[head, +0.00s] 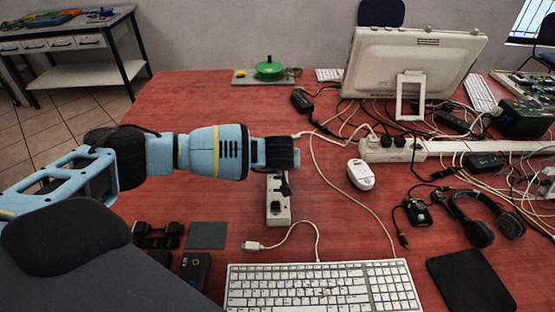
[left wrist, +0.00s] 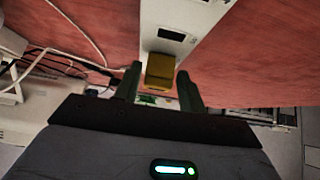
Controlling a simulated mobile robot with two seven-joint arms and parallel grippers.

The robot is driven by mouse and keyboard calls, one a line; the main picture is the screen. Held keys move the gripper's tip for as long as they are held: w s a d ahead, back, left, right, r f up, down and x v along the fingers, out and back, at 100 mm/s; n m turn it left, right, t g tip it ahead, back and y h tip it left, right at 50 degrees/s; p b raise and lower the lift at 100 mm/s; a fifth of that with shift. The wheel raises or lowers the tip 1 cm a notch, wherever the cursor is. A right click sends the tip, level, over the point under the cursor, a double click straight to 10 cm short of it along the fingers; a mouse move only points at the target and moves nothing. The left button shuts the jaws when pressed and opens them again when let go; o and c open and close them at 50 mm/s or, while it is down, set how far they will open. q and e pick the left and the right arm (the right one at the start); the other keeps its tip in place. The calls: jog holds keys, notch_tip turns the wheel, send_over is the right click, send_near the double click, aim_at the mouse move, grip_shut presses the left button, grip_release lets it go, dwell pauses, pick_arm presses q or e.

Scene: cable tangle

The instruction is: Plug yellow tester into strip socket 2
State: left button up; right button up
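My left gripper (head: 286,186) is over a small white power strip (head: 277,215) in the middle of the table. In the left wrist view the yellow tester (left wrist: 160,70) is between the fingertips of my left gripper (left wrist: 159,78). A gap shows between the tester and the left-hand finger, and a thinner one at the right-hand finger, so the gripper looks open around it. The tester's far end is at the face of the white strip (left wrist: 185,15); its prongs are hidden. A dark socket or switch shows on the strip beyond it. The head view hides the tester. My right gripper is not in view.
A white keyboard (head: 320,287) lies in front, with a cable and plug (head: 252,246) near the strip. A white mouse (head: 361,174), a longer power strip (head: 420,150) with plugs, headphones (head: 480,220) and tangled cables lie to the right.

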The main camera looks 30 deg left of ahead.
pick_arm(q)
jog(key=o, duration=0.3)
jog(key=p+v, duration=0.1)
jog(key=v, duration=0.6)
jog(key=shift+s+r, duration=0.15)
jog(key=shift+r, duration=0.15)
jog(key=shift+s+d, duration=0.15)
